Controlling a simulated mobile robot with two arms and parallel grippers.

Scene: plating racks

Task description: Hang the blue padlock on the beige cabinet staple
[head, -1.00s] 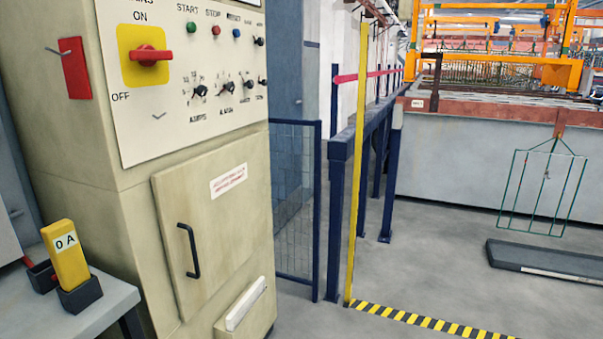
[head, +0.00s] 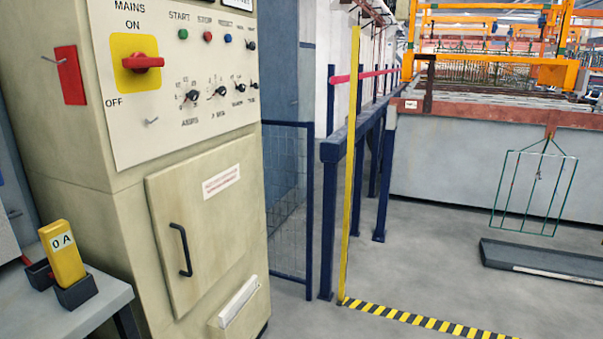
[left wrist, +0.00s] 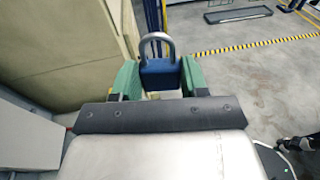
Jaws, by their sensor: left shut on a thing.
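In the left wrist view, a blue padlock (left wrist: 160,75) with a grey metal shackle is held upright between the green fingers of my left gripper (left wrist: 160,84). The gripper is shut on its body, and the shackle stands clear above. The beige cabinet (head: 75,210) fills the left of the head view. A small metal staple (head: 152,121) sticks out of its pale control panel below the red mains switch. Another metal staple (head: 54,60) is at the red plate (head: 71,75) on its left side. Neither gripper nor the padlock shows in the head view. My right gripper is not seen.
A grey bench (head: 98,312) at lower left holds a yellow meter (head: 63,252). The cabinet door has a black handle (head: 182,250). A yellow post (head: 350,170) and blue rails stand right of the cabinet. The floor beyond the striped tape (head: 430,322) is mostly free.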

